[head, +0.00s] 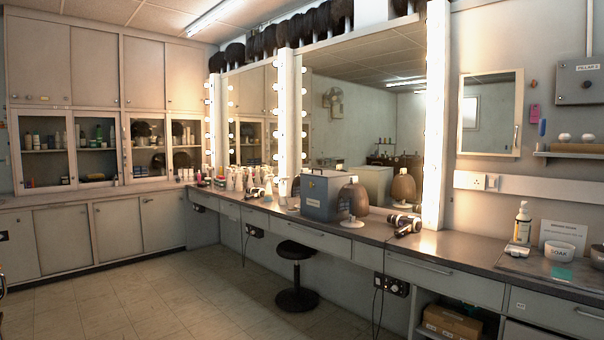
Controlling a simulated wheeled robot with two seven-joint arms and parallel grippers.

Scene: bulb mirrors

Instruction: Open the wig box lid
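The wig box is probably the blue-grey box (316,197) on the long dressing counter (338,238), in the middle of the head view. The mirror behind reflects the box and the wig head. Neither of my grippers is in view.
Hair dryers (404,222) lie right of the wig head. Bottles and tubes (238,180) crowd the counter left of the box. A black stool (296,275) stands before the counter. The tiled floor (150,300) is clear at left.

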